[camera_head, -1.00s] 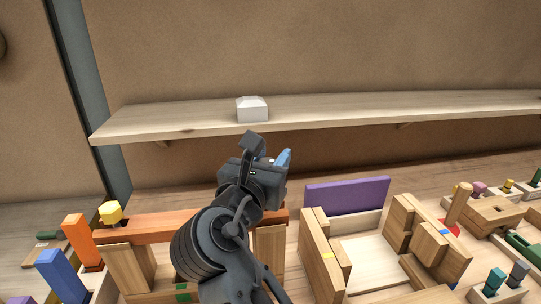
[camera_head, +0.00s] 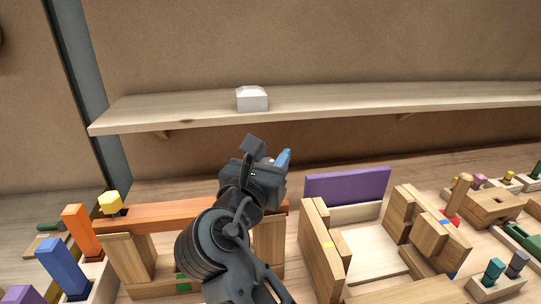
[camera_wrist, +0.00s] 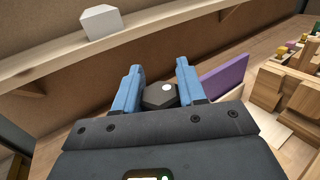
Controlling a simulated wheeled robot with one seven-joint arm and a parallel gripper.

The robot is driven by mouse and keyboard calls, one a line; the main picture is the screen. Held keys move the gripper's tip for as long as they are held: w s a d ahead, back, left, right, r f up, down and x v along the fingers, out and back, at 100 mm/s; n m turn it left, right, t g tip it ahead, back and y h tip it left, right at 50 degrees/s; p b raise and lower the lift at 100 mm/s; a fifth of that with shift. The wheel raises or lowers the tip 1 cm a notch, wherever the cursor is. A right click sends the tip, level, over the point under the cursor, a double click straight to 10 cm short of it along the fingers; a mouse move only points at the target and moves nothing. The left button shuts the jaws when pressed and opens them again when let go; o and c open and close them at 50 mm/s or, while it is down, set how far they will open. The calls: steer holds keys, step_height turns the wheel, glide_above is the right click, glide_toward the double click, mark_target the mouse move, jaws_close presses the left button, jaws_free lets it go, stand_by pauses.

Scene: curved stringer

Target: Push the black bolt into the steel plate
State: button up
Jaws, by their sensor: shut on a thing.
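My gripper (camera_wrist: 158,70) has two blue fingers and is shut on a black bolt (camera_wrist: 159,96). In the wrist view the bolt's dark, faceted head, with a small white spot, shows between the fingers. In the head view my gripper (camera_head: 281,160) is raised in front of the back wall, below the long shelf. There only a blue finger shows, and the bolt is hidden behind the dark gripper body. I cannot make out a steel plate in either view.
A long wooden shelf (camera_head: 330,101) carries a white block (camera_head: 252,98). Below are an orange beam (camera_head: 160,215) on wooden supports, a purple board (camera_head: 346,187) and a wooden open-topped frame (camera_head: 325,250). Blue (camera_head: 62,265) and orange (camera_head: 79,230) blocks stand left. Pegged blocks crowd the right.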

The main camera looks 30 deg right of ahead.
steer(key=shift+f+b, duration=0.5)
steer(key=shift+f, duration=1.4)
steer(key=o, duration=1.3)
steer(key=shift+c, duration=0.2)
steer(key=b+v, duration=0.1)
steer(key=v, duration=0.7)
